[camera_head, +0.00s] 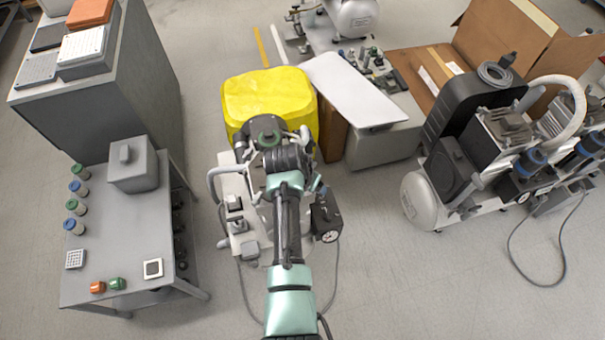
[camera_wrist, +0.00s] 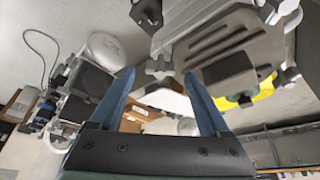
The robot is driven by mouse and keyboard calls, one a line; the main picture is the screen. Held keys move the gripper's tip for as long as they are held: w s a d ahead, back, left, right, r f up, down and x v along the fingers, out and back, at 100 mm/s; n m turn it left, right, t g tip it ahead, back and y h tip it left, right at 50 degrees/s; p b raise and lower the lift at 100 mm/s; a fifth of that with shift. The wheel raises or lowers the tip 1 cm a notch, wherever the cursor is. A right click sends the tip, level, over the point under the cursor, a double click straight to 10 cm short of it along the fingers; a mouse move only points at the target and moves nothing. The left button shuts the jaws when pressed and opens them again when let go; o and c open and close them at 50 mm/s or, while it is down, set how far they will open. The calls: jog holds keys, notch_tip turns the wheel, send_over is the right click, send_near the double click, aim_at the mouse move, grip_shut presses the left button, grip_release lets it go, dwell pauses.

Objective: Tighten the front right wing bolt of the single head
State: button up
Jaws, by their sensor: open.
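The single head compressor (camera_head: 233,188) stands on the floor in the middle of the head view, mostly covered by my arm. In the wrist view its ribbed grey head (camera_wrist: 218,42) fills the upper right. A grey wing bolt (camera_wrist: 159,68) shows at the lower left corner of that head, and another wing bolt (camera_wrist: 265,72) at its right side. My gripper (camera_wrist: 158,73) is open, with its two blue fingers spread. The first wing bolt appears between the fingertips; no contact is visible. The fingers are hidden in the head view.
A yellow-covered box (camera_head: 268,95) stands just behind the compressor. A grey workbench (camera_head: 92,262) with jars and a grey box is at left. Another compressor (camera_head: 460,175) stands at right beside an open carton (camera_head: 520,38). The floor between is clear.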

jog(key=p+v, duration=0.1)
jog(key=v, duration=1)
jog(key=shift+r, duration=0.3)
jog(key=shift+s, duration=0.1)
